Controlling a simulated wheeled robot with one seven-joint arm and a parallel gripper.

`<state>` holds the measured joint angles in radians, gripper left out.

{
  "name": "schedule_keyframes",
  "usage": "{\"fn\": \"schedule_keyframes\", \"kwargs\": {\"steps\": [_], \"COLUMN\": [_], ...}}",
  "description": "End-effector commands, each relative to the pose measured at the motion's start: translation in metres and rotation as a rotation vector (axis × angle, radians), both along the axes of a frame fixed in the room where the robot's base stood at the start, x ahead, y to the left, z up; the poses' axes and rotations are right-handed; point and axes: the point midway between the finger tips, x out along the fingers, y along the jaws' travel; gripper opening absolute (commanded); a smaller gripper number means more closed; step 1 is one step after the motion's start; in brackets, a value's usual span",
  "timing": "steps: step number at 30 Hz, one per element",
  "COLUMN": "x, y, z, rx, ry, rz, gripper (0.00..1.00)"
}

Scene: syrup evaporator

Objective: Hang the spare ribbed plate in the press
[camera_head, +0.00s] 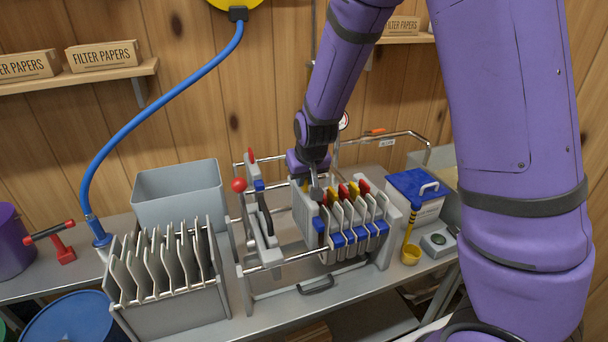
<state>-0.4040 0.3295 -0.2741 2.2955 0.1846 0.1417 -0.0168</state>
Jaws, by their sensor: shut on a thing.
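The press (285,260) stands mid-bench, with two horizontal rails. Several ribbed plates (360,222) with blue lugs and red or yellow tops hang at the right of its rails. My gripper (316,192) is over the left end of this pack, shut on a pale ribbed plate (302,208) there. The fingers partly hide its top, and I cannot tell whether it rests on the rails. To its left is a gap, then the press's movable end (262,225) and a red ball knob (239,185).
A grey rack (175,310) of several pale plates stands left of the press, before a grey tub (180,190). A blue hose (150,105) drops to the bench.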

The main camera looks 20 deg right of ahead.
Motion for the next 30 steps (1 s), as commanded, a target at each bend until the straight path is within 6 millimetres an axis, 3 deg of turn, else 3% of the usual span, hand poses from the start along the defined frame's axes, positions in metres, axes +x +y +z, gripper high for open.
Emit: {"fn": "schedule_keyframes", "kwargs": {"steps": [30], "x": [0.0], "y": [0.0], "z": [-0.035], "rx": [0.0], "ry": [-0.001], "rz": [0.0], "gripper": [0.0]}}
